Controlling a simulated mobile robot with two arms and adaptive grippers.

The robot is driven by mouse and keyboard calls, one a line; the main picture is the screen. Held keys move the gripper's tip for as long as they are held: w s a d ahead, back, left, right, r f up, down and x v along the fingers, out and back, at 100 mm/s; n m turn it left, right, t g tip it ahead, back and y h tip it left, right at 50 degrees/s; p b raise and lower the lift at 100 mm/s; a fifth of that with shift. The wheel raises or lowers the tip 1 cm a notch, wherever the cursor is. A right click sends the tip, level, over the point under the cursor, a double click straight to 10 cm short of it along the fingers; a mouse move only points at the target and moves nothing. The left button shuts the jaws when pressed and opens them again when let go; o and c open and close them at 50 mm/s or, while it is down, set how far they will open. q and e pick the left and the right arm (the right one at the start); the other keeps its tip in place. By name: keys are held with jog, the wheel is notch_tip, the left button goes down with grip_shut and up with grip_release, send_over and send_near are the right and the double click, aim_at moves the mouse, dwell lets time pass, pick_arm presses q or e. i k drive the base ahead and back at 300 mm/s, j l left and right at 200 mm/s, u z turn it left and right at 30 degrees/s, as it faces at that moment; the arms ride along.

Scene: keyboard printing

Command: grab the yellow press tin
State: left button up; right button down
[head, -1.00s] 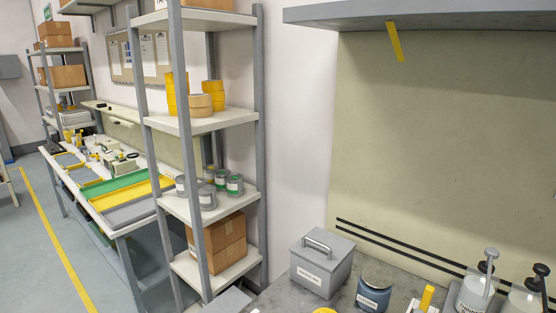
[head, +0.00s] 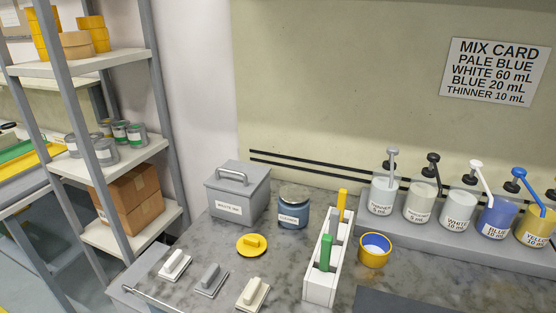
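A small open yellow tin (head: 373,256) stands on the grey marbled counter (head: 205,250), right of the white holder. Its inside looks pale, with blue in it. A flat round yellow piece with a raised grip (head: 252,244), like a lid, lies on the counter to the left, apart from the tin. Neither of my grippers shows in the head view.
A white holder (head: 318,284) with green, grey and yellow handles stands beside the tin. Labelled pump bottles (head: 421,203) stand in a row behind and right. A grey waste-ink box (head: 238,196), a blue-grey jar (head: 293,212) and scraper-like blocks (head: 253,294) occupy the left.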

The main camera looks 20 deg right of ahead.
aim_at(374, 248)
jog(key=z, duration=1.35)
jog(key=j, duration=0.2)
jog(key=z, duration=0.05)
